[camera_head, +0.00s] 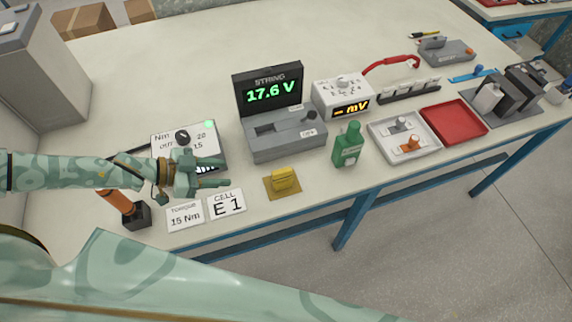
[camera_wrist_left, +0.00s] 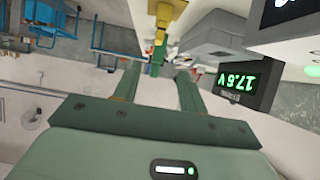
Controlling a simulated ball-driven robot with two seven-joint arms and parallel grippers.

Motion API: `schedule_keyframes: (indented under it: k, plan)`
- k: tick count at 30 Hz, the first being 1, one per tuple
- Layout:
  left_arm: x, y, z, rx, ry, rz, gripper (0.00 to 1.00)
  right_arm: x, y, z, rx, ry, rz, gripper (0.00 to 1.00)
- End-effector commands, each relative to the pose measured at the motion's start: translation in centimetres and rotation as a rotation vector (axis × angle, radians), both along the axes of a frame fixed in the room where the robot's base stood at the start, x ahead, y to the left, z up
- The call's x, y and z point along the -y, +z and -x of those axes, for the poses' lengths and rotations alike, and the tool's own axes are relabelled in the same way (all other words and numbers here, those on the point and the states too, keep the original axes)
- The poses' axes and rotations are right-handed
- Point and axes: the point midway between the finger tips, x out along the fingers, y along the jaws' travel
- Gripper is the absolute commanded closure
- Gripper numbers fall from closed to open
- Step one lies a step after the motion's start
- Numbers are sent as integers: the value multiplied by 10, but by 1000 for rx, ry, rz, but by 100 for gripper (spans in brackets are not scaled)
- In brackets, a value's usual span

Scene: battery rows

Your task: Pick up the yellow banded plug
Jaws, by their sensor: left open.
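A yellow block (camera_head: 284,179) sits on a flat ochre pad near the table's front edge in the head view. It also shows at the top of the left wrist view (camera_wrist_left: 162,14). I cannot make out a band on it. A white tray (camera_head: 377,139) farther right holds two small plug-like pieces, a grey one (camera_head: 402,125) and an orange one (camera_head: 411,143); bands on them are too small to tell. My left gripper (camera_head: 216,176) is open and empty, left of the yellow block and apart from it, its fingers pointing right. My right gripper is out of view.
A grey tester (camera_head: 284,141) with a 17.6 V display stands behind the yellow block. A green bottle (camera_head: 347,147) is right of it. Cards (camera_head: 227,204) lie at front left. A torque box (camera_head: 208,139) is behind my gripper. A red tray (camera_head: 455,121) lies farther right.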

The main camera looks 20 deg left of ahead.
Motion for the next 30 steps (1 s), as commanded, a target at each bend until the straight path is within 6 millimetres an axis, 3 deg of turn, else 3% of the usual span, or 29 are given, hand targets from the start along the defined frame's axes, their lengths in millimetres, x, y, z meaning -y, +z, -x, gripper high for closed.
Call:
schedule_keyframes:
  k: [9,19,24,30]
  plan:
    - [55,-36,-35,0,-3,5,58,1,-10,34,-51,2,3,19]
    - [83,-52,-55,1,-1,1,58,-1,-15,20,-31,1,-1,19]
    - [106,-60,-71,2,-4,2,58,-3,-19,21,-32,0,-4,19]
    - [118,-69,-80,0,-1,0,58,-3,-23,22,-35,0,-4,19]
